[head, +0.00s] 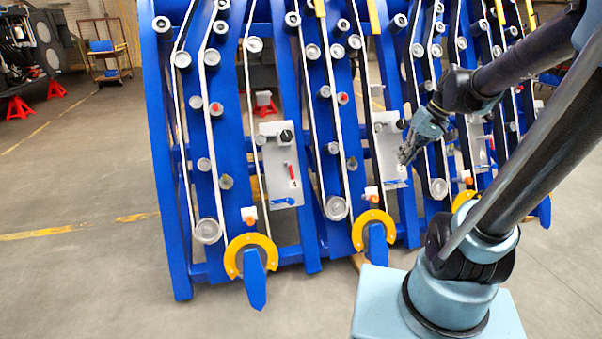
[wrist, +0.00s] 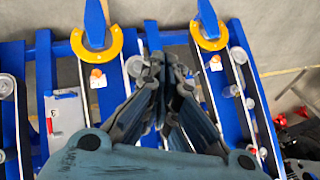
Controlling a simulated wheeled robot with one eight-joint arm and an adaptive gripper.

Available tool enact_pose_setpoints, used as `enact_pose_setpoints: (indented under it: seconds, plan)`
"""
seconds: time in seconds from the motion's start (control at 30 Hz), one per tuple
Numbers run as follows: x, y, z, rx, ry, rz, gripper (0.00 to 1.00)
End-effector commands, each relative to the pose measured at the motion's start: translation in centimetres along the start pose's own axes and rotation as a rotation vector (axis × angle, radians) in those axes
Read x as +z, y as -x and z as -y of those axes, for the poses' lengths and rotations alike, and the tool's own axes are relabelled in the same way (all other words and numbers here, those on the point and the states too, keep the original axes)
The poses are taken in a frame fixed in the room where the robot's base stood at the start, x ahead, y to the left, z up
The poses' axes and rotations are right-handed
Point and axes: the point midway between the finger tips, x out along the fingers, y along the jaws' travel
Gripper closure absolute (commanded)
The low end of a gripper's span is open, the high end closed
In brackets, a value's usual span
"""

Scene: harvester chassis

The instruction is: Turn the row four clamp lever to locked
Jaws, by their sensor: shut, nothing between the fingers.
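Grey panels are mounted between the blue rows in the head view. The left panel (head: 281,165) carries a black knob (head: 286,136), a red-handled lever (head: 292,174) and a small blue lever (head: 284,201) at its bottom edge. The middle panel (head: 386,140) has a similar blue lever (head: 395,183) at its bottom.
Yellow rings (head: 251,256) with blue pointed pieces sit at the row bottoms, below orange buttons (head: 248,219). Rollers and belts line the sloping blue frame (head: 160,150). Grey floor (head: 80,270) is open at left. A cart (head: 107,60) and red stands are far back.

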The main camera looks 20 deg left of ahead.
Motion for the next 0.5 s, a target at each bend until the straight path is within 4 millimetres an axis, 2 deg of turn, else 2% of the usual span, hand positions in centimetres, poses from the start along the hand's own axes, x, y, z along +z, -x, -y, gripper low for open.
enact_pose_setpoints:
  seconds: [0.03,0.1,0.5]
  plan:
    - [-1.6,-0.1,0.3,-0.025,0.018,0.000,1.00]
    - [-3.5,-0.4,0.7,-0.061,0.045,-0.002,1.00]
    - [-13.8,-3.2,3.0,-0.265,0.207,-0.020,1.00]
